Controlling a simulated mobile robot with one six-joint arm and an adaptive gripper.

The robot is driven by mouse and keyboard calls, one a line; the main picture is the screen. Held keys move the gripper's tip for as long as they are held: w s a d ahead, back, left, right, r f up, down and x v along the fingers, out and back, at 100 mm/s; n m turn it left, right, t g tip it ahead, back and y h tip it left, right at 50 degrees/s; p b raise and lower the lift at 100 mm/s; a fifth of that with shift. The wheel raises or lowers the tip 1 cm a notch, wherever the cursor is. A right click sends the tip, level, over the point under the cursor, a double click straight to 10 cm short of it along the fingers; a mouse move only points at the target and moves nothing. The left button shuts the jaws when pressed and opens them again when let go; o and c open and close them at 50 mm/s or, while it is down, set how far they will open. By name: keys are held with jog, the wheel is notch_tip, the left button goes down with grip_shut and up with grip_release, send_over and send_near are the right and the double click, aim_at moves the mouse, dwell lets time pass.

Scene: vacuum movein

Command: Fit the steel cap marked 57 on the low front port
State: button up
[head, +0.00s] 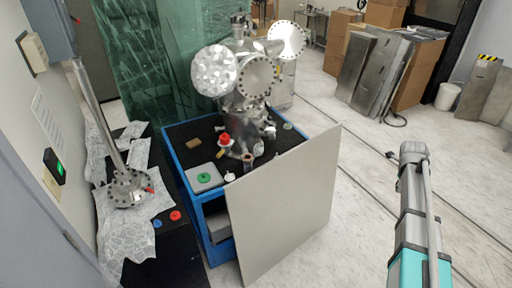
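A steel vacuum chamber (240,104) with several ports stands on a blue-framed cart. A foil-covered round flange (214,70) and two bare bolted steel flanges, one in front (257,76) and one at upper right (287,40), face forward on it. A small low port (248,157) shows at the chamber's lower front; I cannot tell if it is the low front port. A bolted steel flange (130,188) lies on foil at left, at the foot of a steel tube. No marking 57 is readable, so I cannot tell which piece is the cap. My gripper is not in view.
A pale panel (285,205) leans against the cart's front right. Red (175,215) and blue (157,223) discs lie at left.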

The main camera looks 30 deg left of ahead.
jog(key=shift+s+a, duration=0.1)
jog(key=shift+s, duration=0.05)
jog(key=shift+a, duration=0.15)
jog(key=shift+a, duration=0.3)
